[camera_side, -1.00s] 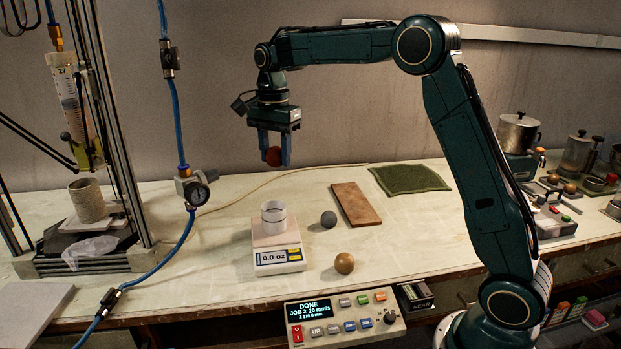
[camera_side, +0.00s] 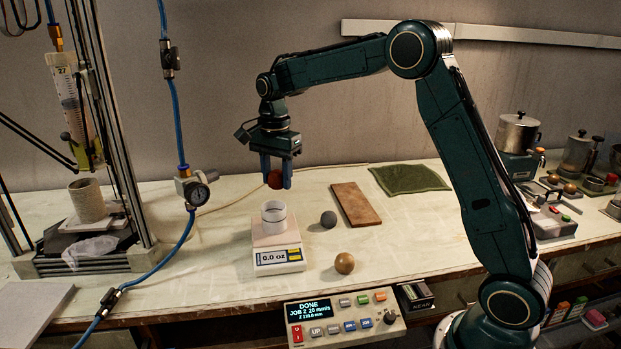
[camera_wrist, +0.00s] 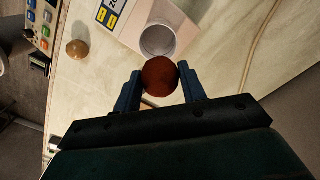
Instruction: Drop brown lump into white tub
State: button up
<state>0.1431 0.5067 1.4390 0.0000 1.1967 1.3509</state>
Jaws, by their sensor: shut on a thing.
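My gripper (camera_side: 276,179) is shut on a reddish-brown lump (camera_side: 275,180), held in the air above the white tub. The lump also shows between the blue fingers in the wrist view (camera_wrist: 160,76). The white tub (camera_side: 274,219) is a small open cylinder standing on a scale (camera_side: 279,260) that reads 0.0 oz. In the wrist view the tub's open mouth (camera_wrist: 158,40) lies just beyond the lump, which overlaps its near edge. The part of the tub's inside that I see looks empty.
A grey ball (camera_side: 328,219) and a tan ball (camera_side: 344,263) lie right of the scale. A brown board (camera_side: 356,204) and a green cloth (camera_side: 410,178) lie further back. A control panel (camera_side: 344,317) is at the front edge.

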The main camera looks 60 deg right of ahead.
aim_at(277, 171)
jog(key=shift+f, duration=0.1)
jog(key=o, duration=1.1)
notch_tip(277, 171, up, 14)
jog(key=shift+f, duration=0.1)
dwell(0.3)
dwell(0.5)
